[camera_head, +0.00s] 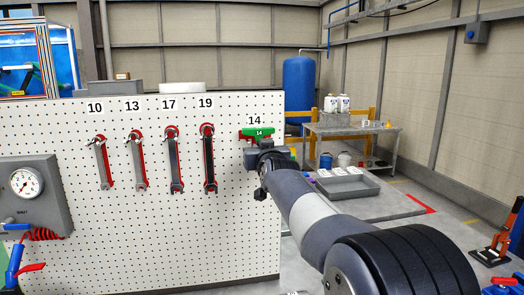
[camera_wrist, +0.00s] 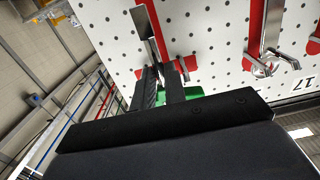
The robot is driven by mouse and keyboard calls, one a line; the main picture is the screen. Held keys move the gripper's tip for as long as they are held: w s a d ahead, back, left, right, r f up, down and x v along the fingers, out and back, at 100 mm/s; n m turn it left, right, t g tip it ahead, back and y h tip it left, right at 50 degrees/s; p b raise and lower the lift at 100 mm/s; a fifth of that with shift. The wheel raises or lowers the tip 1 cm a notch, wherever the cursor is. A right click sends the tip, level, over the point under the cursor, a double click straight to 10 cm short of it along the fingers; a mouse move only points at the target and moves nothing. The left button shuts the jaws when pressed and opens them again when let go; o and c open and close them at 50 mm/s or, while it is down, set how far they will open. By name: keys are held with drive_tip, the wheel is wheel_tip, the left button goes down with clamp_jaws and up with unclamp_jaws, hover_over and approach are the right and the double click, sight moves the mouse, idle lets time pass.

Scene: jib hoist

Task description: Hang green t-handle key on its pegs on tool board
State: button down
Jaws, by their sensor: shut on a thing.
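The green t-handle key (camera_head: 258,133) is at the right end of the white pegboard tool board (camera_head: 110,220), just under the printed 14. Its handle lies roughly level in front of a red outline on the board. My gripper (camera_head: 262,146) is shut on the key from the near side and below. In the wrist view, bits of green handle (camera_wrist: 191,92) show beside the dark fingers of my gripper (camera_wrist: 160,78). The pegs are hidden, and I cannot tell whether the key touches them.
Several wrenches hang left of the key, the nearest under 19 (camera_head: 208,158). A gauge box (camera_head: 28,200) is at the board's left. Right of the board are a workbench (camera_head: 350,132), a blue tank (camera_head: 299,85) and a grey tray (camera_head: 346,187). Open floor lies between.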

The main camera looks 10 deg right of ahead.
drive_tip(key=shift+w+p, duration=0.35)
drive_tip(key=shift+w, duration=0.75)
drive_tip(key=shift+f+b, duration=0.6)
drive_tip(key=shift+b, duration=0.15)
drive_tip(key=c, duration=1.4)
unclamp_jaws()
drive_tip(key=shift+o, duration=0.2)
drive_tip(key=shift+s+f, duration=0.1)
drive_tip(key=s+b, duration=0.1)
drive_tip(key=s, duration=0.9)
drive_tip(key=shift+s+r+b, duration=0.2)
drive_tip(key=shift+s+b, duration=0.1)
drive_tip(key=shift+b, duration=0.1)
drive_tip(key=shift+w, duration=0.1)
